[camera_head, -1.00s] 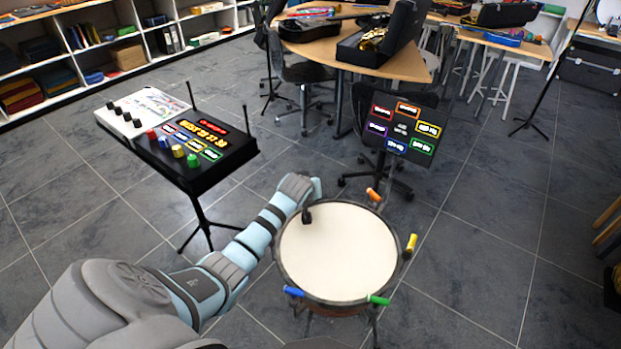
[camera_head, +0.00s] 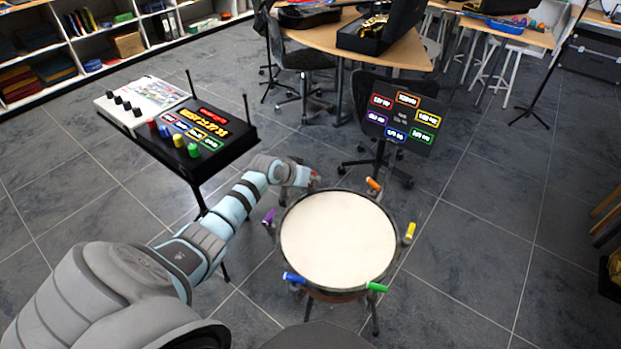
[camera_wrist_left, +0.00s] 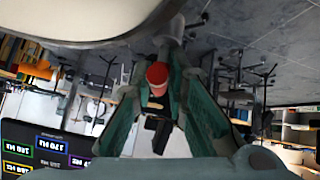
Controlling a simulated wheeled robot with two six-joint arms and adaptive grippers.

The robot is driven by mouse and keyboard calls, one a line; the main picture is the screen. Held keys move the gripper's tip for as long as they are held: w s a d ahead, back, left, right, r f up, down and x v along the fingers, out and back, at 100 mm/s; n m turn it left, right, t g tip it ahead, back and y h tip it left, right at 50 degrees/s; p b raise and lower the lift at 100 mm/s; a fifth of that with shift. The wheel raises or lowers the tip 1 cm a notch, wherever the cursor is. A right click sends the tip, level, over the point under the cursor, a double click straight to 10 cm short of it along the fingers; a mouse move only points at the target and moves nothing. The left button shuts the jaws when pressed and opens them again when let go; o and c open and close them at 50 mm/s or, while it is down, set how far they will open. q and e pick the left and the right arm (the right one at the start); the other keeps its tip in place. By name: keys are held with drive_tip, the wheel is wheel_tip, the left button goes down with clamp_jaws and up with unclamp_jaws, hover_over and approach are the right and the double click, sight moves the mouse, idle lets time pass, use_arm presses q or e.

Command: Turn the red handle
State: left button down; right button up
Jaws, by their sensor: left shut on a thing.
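A round drum (camera_head: 338,240) with a white head stands in front of me, with coloured handles around its rim. The red handle (camera_head: 314,178) is at the rim's far left side, mostly hidden by my left gripper (camera_head: 309,180). In the left wrist view the red handle (camera_wrist_left: 158,74) shows its end between the two green-grey fingers, below the drum's edge in the picture. My left gripper (camera_wrist_left: 158,90) is shut on it. My right gripper is in neither view.
Other rim handles are orange (camera_head: 373,184), yellow (camera_head: 409,232), green (camera_head: 376,287), blue (camera_head: 293,278) and purple (camera_head: 269,217). A black panel with coloured labels (camera_head: 403,118) stands behind the drum. A control console (camera_head: 190,130) stands left, near my arm. Floor to the right is clear.

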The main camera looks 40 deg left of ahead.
use_arm(q)
drive_tip(key=c, duration=1.6)
unclamp_jaws()
drive_tip(key=v, duration=1.2)
drive_tip(key=shift+d, duration=0.1)
